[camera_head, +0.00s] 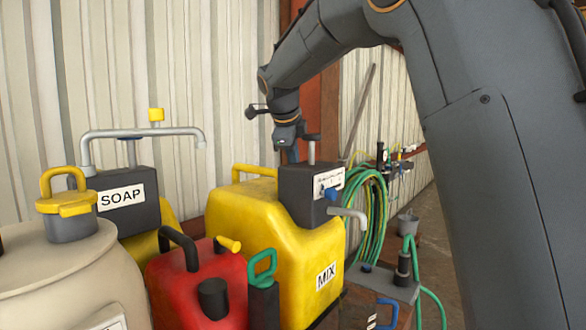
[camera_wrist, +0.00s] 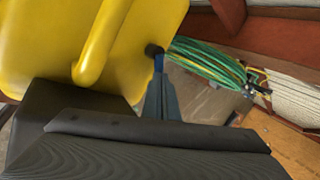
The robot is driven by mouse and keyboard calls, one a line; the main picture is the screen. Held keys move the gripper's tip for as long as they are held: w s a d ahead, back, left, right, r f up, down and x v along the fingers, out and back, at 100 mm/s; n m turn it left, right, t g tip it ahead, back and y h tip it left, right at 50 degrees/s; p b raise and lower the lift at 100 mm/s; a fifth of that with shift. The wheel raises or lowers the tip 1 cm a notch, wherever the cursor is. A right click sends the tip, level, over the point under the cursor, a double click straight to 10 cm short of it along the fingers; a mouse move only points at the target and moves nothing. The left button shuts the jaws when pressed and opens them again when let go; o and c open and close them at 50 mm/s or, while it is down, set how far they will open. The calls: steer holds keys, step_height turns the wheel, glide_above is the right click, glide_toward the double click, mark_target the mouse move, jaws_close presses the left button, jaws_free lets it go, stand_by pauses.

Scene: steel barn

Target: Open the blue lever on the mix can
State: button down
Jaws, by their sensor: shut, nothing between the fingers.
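The yellow mix can (camera_head: 262,228) stands in the middle of the head view with a MIX label on its front. A black box (camera_head: 296,193) sits on its top, carrying a small blue lever (camera_head: 331,194) on the front and a grey spout below it. My gripper (camera_head: 291,156) is shut and empty, pointing down behind the box's top. In the wrist view, my narrow fingers (camera_wrist: 160,80) are closed beside the yellow can (camera_wrist: 125,55). I cannot make out the lever for certain there. I cannot tell whether my fingers touch the can or box.
A red can (camera_head: 195,285) stands in front of the mix can. A black SOAP dispenser (camera_head: 128,205) and a beige drum (camera_head: 70,275) are at left. Green hoses (camera_head: 368,220) hang on the right, also seen in the wrist view (camera_wrist: 215,62). A ribbed metal wall is behind.

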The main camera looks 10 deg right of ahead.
steer(key=shift+w+d+f+b, duration=0.2)
steer(key=shift+w+d+b, duration=0.2)
steer(key=shift+b, duration=0.4)
steer(key=shift+w+d+r+b, duration=0.1)
steer(key=shift+w+d+b, duration=0.15)
steer(key=shift+w+b, duration=0.55)
steer(key=shift+s+a, duration=0.1)
steer(key=shift+a, duration=0.05)
steer(key=shift+s+a, duration=0.3)
steer(key=shift+a, duration=0.25)
steer(key=shift+r, duration=0.1)
steer(key=s+d+r, duration=0.1)
steer(key=s+r, duration=0.1)
steer(key=r, duration=0.2)
steer(key=s+d+r, duration=0.1)
steer(key=s+r, duration=0.1)
steer(key=r, duration=0.1)
steer(key=s+d+r, duration=0.2)
steer(key=r, duration=0.2)
steer(key=shift+s+r, duration=0.3)
steer(key=shift+s, duration=0.05)
